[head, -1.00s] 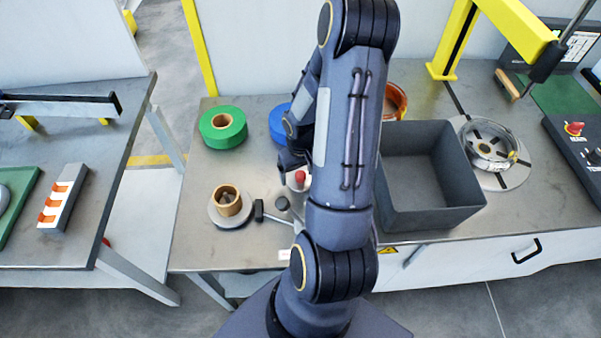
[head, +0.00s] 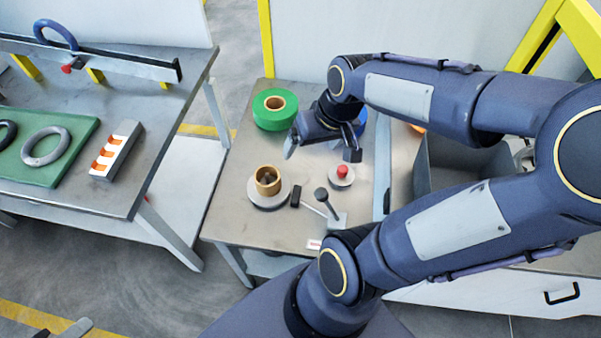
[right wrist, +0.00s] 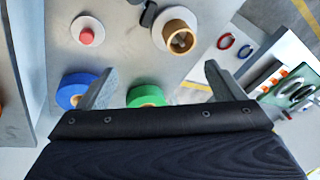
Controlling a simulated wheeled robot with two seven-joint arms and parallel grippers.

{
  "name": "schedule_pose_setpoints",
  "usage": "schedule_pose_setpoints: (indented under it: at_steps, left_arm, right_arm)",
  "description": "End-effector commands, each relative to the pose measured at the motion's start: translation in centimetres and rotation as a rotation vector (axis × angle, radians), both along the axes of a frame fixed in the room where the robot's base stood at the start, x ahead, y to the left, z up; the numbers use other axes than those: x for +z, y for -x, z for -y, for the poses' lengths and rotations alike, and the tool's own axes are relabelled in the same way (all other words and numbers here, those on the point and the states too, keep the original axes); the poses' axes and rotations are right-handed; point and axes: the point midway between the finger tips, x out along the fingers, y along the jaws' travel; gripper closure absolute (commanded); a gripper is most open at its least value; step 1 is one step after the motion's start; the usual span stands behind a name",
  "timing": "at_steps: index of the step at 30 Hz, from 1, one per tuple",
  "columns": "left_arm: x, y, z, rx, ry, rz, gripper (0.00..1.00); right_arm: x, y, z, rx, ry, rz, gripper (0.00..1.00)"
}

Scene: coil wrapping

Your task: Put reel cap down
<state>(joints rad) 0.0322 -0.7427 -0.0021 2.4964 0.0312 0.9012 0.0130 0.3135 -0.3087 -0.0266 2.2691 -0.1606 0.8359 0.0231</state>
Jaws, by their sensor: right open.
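The reel cap, a pale round disc with a red knob (head: 342,174), rests on the metal table; it also shows in the right wrist view (right wrist: 87,33). My right gripper (head: 322,153) is open and empty above the table, behind and slightly left of the cap.
A green tape roll (head: 275,109) stands at the back, with a blue roll (right wrist: 76,90) beside it, partly hidden by my arm. A brown ring on a disc (head: 268,182) and a dark-handled tool (head: 322,197) lie near the cap. A grey bin (head: 455,165) is at right.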

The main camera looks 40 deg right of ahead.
Motion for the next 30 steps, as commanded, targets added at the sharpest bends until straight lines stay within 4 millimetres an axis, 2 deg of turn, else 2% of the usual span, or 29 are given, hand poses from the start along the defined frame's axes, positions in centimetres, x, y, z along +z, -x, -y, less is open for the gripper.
schedule_pose_setpoints:
  at_steps: [1,3,6,9,13,30]
  left_arm:
    - [0.0,0.0,0.0,0.000,0.000,0.000,0.64]
    - [0.0,0.0,0.0,0.000,0.000,0.000,0.64]
    - [0.0,0.0,0.0,0.000,0.000,0.000,0.64]
    - [0.0,0.0,0.0,0.000,0.000,0.000,0.64]
    - [0.0,0.0,0.0,0.000,0.000,0.000,0.64]
    - [0.0,0.0,0.0,0.000,0.000,0.000,0.64]
  right_arm:
    - [1.4,1.0,-2.5,0.040,-0.021,0.066,0.12]
    - [2.4,2.5,-5.2,0.084,-0.058,0.128,0.12]
    - [3.2,4.3,-8.0,0.137,-0.102,0.194,0.12]
    - [3.5,5.5,-9.5,0.169,-0.131,0.232,0.12]
    - [3.5,6.0,-10.2,0.183,-0.145,0.248,0.12]
    - [3.5,5.9,-10.1,0.181,-0.143,0.247,0.12]
